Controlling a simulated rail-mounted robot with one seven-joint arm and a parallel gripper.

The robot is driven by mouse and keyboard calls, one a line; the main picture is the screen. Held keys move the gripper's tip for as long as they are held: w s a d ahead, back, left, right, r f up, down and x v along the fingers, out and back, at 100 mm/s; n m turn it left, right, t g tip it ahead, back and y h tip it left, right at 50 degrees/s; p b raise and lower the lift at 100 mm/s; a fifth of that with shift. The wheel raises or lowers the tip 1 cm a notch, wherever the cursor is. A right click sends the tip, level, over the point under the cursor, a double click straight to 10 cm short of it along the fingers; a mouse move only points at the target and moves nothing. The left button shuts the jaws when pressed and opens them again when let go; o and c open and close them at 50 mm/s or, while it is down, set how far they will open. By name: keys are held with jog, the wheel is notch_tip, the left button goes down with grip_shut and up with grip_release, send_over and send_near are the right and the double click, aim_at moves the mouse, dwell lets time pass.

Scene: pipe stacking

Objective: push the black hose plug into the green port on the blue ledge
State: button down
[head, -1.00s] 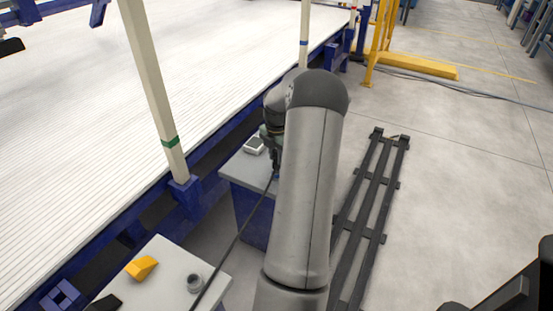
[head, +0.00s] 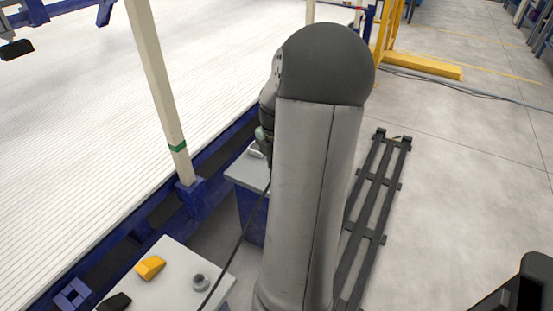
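My arm rises through the middle of the head view and bends over, hiding most of my gripper (head: 266,148). Only a sliver of the wrist and gripper shows at the arm's left edge, above a grey-topped blue stand (head: 247,174). Its fingers are hidden. A black hose (head: 240,238) runs from the near table up to the stand and passes behind my arm. The hose's plug end is hidden, so I cannot tell whether it is held. I cannot make out the green port.
A near grey table (head: 185,283) holds a yellow block (head: 150,267), a grey round fitting (head: 201,283) and a dark object (head: 114,302). A cream post with a green band (head: 160,95) stands left of the stand. A dark rack (head: 375,205) lies right of my arm.

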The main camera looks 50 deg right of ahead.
jog(key=shift+r, duration=0.1)
notch_tip(320, 180, up, 8)
jog(key=p, duration=0.8)
dwell(0.3)
